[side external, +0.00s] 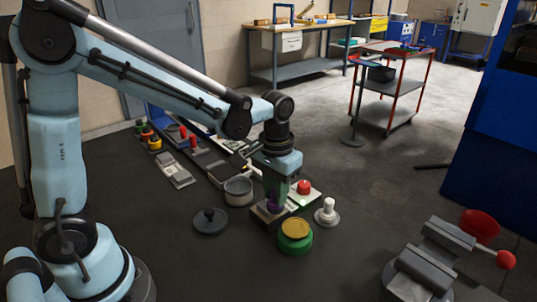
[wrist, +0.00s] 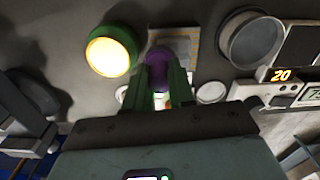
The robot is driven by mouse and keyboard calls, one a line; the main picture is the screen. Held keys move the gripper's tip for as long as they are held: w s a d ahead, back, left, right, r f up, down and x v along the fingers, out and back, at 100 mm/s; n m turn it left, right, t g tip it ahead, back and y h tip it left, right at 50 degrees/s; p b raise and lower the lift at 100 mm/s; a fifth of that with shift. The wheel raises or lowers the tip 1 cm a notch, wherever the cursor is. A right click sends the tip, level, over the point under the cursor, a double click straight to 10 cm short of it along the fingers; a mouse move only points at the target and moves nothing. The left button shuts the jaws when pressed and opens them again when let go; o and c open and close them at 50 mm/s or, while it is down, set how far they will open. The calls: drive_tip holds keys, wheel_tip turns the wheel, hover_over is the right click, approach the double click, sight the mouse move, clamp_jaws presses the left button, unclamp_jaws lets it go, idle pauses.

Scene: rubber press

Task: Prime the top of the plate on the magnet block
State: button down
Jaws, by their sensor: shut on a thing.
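My gripper (side external: 276,196) has green fingers, seen close up in the wrist view (wrist: 165,85). It points down and is shut on a purple tool (wrist: 159,56), whose rounded end shows beyond the fingertips. The purple tool also shows low between the fingers in the side view (side external: 275,207). It is over a low dark block with a flat top (side external: 262,214), probably the magnet block. In the wrist view a grey plate-like surface with an orange edge (wrist: 184,38) lies behind the tool. The fingers hide part of it. I cannot tell whether the tool touches the plate.
A green pot with a yellow top (side external: 295,234) stands close in front. A white knobbed piece (side external: 327,213) and red button (side external: 304,187) are to the right. A grey pan (side external: 238,190) and black knobbed lid (side external: 210,221) are to the left. A grey vise-like device (side external: 432,260) stands far right.

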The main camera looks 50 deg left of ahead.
drive_tip(key=shift+d, duration=0.5)
drive_tip(key=shift+r, duration=4.05)
drive_tip(key=w+a+f+n, duration=0.2)
drive_tip(key=w+a+f, duration=0.1)
drive_tip(key=w+a+f+n, duration=0.2)
drive_tip(key=w+a+n, duration=0.1)
drive_tip(key=w+a, duration=0.1)
drive_tip(key=w+a+f+n, duration=0.2)
drive_tip(key=w+a+f, duration=0.1)
drive_tip(key=a, duration=0.1)
drive_tip(key=shift+w+f+n, duration=0.25)
drive_tip(key=shift+f+n, duration=0.05)
drive_tip(key=shift+f, duration=2)
